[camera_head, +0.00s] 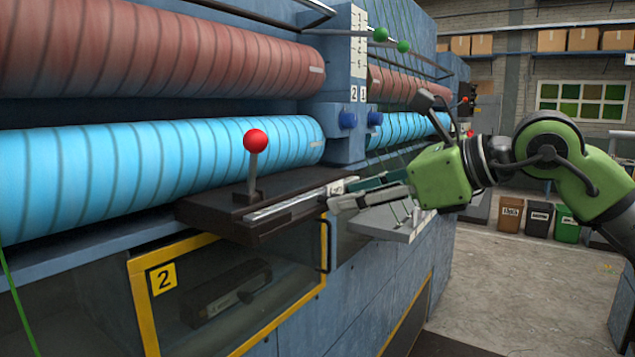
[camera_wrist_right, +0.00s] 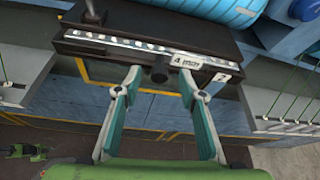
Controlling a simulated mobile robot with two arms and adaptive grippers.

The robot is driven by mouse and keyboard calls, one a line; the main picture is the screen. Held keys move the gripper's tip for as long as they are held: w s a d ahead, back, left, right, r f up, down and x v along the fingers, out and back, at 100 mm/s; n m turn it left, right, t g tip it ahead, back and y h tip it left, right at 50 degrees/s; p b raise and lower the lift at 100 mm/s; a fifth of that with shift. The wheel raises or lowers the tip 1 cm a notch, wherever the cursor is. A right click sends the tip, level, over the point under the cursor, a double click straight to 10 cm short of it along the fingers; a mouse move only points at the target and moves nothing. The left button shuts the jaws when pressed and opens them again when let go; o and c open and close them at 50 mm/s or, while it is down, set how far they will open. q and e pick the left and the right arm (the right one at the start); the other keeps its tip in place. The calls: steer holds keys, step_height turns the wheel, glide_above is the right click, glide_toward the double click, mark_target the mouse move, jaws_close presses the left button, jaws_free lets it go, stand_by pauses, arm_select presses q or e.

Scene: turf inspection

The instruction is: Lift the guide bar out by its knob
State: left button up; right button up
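The guide bar (camera_head: 292,205) is a thin bright metal strip lying along the front of a dark brown block (camera_head: 215,212). It also shows in the right wrist view (camera_wrist_right: 120,41), with a white label (camera_wrist_right: 187,61) near its right end. A small black knob (camera_wrist_right: 160,74) sticks out from the front of the block, just below the bar. My right gripper (camera_head: 350,192) is at the bar's right end. In the right wrist view its teal fingers (camera_wrist_right: 160,82) are spread, one on each side of the knob, with gaps. It holds nothing. My left gripper is out of view.
A lever with a red ball (camera_head: 256,140) stands on the block, left of my gripper. Blue (camera_head: 150,165) and red (camera_head: 150,50) rollers lie behind. A yellow-framed window (camera_head: 230,290) with a handle is below. Open floor (camera_head: 510,290) lies to the right.

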steer(key=shift+x, duration=1.05)
steer(key=shift+s+d, duration=0.1)
steer(key=shift+c, duration=1.4)
steer(key=shift+r, duration=0.1)
jaws_close()
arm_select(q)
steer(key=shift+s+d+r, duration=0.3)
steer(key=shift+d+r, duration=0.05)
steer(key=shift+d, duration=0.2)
arm_select(e)
steer(key=shift+r, duration=0.1)
